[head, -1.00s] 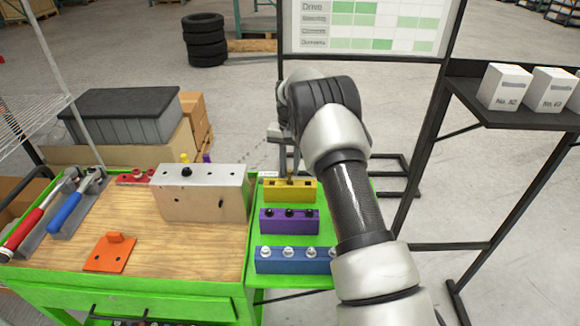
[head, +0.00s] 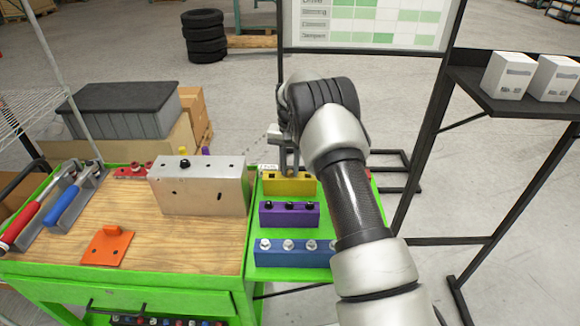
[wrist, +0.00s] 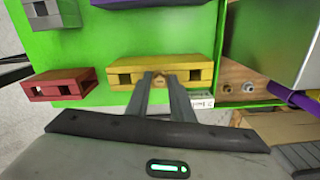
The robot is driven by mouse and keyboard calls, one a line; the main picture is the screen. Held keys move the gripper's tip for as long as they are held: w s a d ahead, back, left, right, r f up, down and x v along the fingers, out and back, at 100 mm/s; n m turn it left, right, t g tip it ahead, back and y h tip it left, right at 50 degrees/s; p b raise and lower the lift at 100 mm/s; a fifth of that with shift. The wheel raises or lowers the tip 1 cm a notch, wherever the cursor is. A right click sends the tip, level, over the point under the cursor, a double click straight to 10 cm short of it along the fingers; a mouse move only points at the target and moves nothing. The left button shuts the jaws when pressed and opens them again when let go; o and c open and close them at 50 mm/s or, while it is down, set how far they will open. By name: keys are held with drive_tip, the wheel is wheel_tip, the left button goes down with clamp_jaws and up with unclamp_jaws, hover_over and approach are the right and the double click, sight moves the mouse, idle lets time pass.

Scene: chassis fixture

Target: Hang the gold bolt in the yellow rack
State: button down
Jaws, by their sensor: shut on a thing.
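The yellow rack (head: 290,188) stands at the back of the green side shelf, with open slots showing left and right of its middle. My gripper (head: 289,170) is at the middle of the rack's top in the head view. In the wrist view my gripper (wrist: 160,78) is shut on the gold bolt (wrist: 160,82), of which only a small part shows between the fingertips. The yellow rack (wrist: 208,72) lies directly beyond the fingertips there. I cannot tell whether the bolt touches the rack or how deep it sits.
A purple rack (head: 289,215) with dark bolts and a blue rack (head: 297,254) with silver bolts stand in front. A metal block (head: 200,188) is to the left. A red rack (wrist: 60,85) is beside the yellow one in the wrist view.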

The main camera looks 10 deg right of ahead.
drive_tip(key=c, duration=1.5)
unclamp_jaws()
drive_tip(key=shift+o, duration=0.2)
wheel_tip(320, 180, up, 9)
drive_tip(key=p, duration=0.5)
